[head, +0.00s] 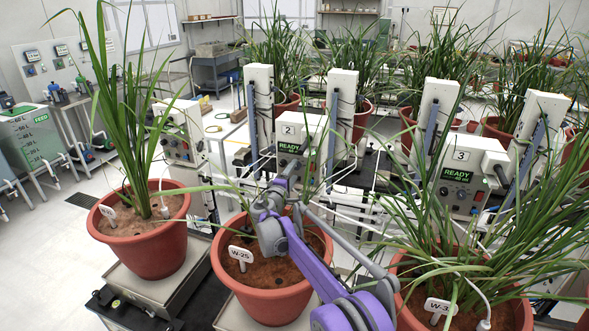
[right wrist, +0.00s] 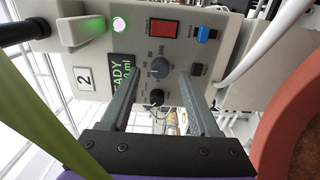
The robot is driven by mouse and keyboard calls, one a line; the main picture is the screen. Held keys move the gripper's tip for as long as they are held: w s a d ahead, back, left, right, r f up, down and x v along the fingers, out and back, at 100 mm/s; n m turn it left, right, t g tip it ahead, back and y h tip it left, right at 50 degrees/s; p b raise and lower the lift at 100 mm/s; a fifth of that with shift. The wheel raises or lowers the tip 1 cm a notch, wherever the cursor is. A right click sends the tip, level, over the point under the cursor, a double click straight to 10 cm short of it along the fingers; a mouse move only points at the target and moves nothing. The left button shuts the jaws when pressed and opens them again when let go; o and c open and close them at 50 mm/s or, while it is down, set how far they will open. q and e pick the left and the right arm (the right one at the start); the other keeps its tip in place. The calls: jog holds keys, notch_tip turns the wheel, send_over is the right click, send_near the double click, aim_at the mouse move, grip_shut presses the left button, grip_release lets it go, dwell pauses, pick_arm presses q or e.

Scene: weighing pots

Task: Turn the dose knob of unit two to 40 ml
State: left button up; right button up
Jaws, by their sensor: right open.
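Unit two (head: 301,132) is a white box with a "2" label and a green READY display, standing behind the pot marked W-2S. In the right wrist view its panel (right wrist: 100,20) appears turned sideways, with a larger grey knob (right wrist: 159,67) and a smaller black knob (right wrist: 157,97). Which is the dose knob I cannot read. The display (right wrist: 122,72) shows green text ending in "ml"; its number is too small to read surely. My right gripper (right wrist: 158,82) is open, its fingers on either side of the knobs; contact cannot be told. My left gripper is not in view.
The W-2S pot (head: 262,267) stands under my right arm. The W-3 pot (head: 455,310) spreads long leaves at right. Unit three (head: 466,165) is behind it.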

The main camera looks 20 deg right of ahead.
jog(key=shift+x, duration=1.05)
grip_shut()
